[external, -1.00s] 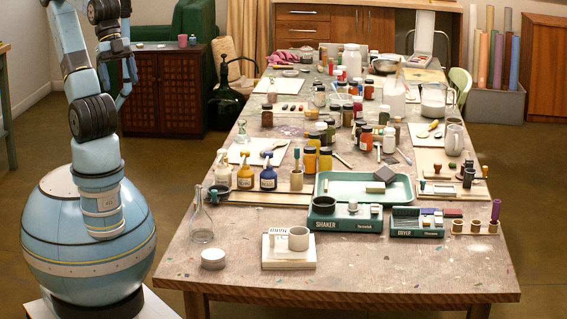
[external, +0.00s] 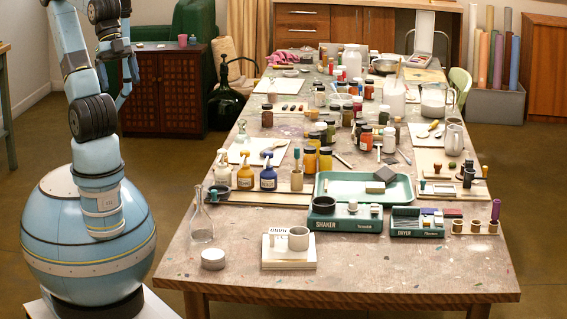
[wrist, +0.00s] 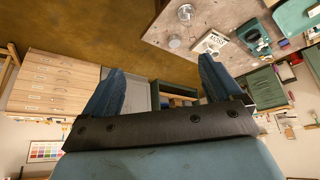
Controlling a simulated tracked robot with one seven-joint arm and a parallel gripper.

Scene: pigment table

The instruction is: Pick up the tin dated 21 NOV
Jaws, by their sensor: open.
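No date such as 21 NOV is readable in either view. A small round tin with a pale top (external: 213,259) stands near the table's front left corner. It also shows at the top of the wrist view (wrist: 175,42). A pale cylindrical cup or tin (external: 299,239) stands on a light block to its right; I cannot tell whether it bears a date. My gripper (external: 124,98) hangs left of the table, well away from both. In the wrist view my gripper (wrist: 160,66) has its two blue fingers wide apart, with nothing between them.
A clear glass flask (external: 202,222) stands behind the small tin. The light block (external: 288,262), the SHAKER unit (external: 345,225) and the DRYER unit (external: 416,232) stand to the right. Bottles and jars crowd the table farther back. The table's front strip (external: 400,275) is bare.

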